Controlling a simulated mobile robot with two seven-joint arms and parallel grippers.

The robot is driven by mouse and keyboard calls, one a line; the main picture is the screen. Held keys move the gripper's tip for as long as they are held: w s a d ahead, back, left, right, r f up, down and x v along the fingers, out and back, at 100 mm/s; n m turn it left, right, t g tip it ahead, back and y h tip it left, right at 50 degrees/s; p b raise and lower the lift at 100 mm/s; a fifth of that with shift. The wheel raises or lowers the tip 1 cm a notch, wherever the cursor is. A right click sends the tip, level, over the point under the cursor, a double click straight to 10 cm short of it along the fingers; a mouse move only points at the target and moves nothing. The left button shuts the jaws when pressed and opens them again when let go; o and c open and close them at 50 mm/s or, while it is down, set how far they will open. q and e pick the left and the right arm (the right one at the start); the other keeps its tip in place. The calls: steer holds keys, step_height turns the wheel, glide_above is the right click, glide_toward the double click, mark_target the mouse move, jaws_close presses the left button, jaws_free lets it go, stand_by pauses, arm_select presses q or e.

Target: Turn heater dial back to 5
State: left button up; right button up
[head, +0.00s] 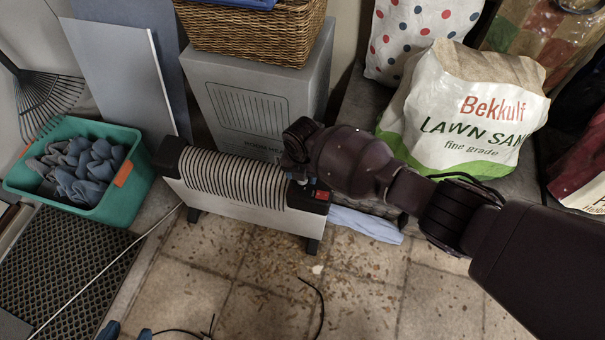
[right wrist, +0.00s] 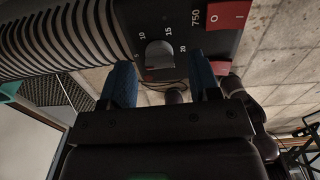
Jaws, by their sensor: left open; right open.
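The heater (head: 232,178) is a long ribbed unit with a dark end panel (head: 308,196) at its right, standing on the floor by the wall. In the right wrist view its grey dial (right wrist: 159,54) shows on the dark panel, with 10, 15 and 20 printed around it. The dial's exact setting is not clear. My right gripper (right wrist: 161,72) is open, its blue fingers apart on either side below the dial, no visible grip on it. In the head view my right arm covers most of that gripper and the dial. My left gripper (head: 126,332) is open and empty at the bottom edge.
A cardboard box (head: 262,100) with a wicker basket (head: 255,32) stands behind the heater. A lawn sand bag (head: 465,110) is right, a teal bin (head: 122,190) left. The tiled floor in front holds debris and a cable.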

arm_select(q)
steer(key=p, duration=0.1)
steer(key=g+p, duration=0.1)
steer(key=p, duration=0.1)
steer(key=shift+d+r+m, duration=0.25)
steer(key=shift+d+m, duration=0.1)
steer(key=shift+m, duration=0.05)
arm_select(e)
step_height(320, 180, up, 9)
steer(key=shift+r, duration=0.2)
